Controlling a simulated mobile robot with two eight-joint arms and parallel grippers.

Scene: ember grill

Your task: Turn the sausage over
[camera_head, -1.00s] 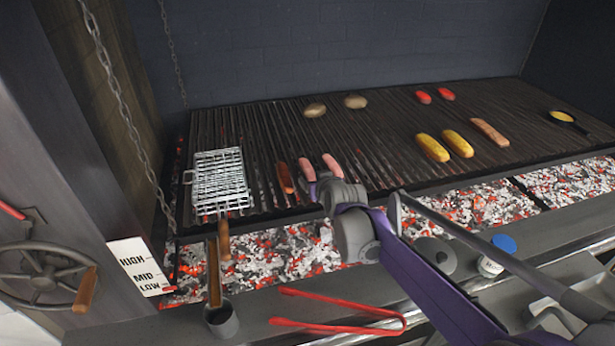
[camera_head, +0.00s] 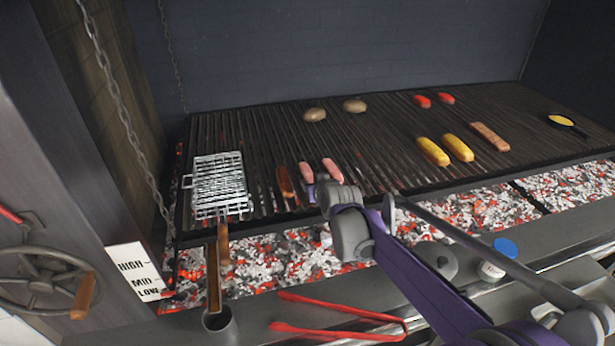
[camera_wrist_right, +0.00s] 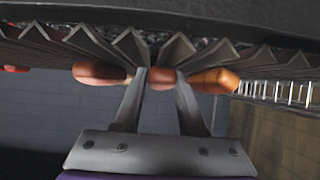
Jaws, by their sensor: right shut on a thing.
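Three sausages lie side by side at the front of the grill (camera_head: 385,150), left of its middle. They are a dark reddish-brown one (camera_head: 285,182), a pink middle one (camera_head: 306,172) and a pink right one (camera_head: 333,171). My right gripper (camera_head: 313,189) reaches in low over the front edge. In the upside-down right wrist view its fingers (camera_wrist_right: 161,80) are shut on the middle sausage, at grate height. The brown sausage (camera_wrist_right: 214,81) and the other pink one (camera_wrist_right: 97,73) sit close on either side. My left gripper is out of view.
A wire grilling basket (camera_head: 219,180) stands left of the sausages. Corn (camera_head: 433,152), a long brown piece (camera_head: 489,137), potatoes (camera_head: 315,114) and red pieces (camera_head: 446,98) lie farther off. Red tongs (camera_head: 340,308) and a blue-capped jar (camera_head: 497,258) are on the front ledge.

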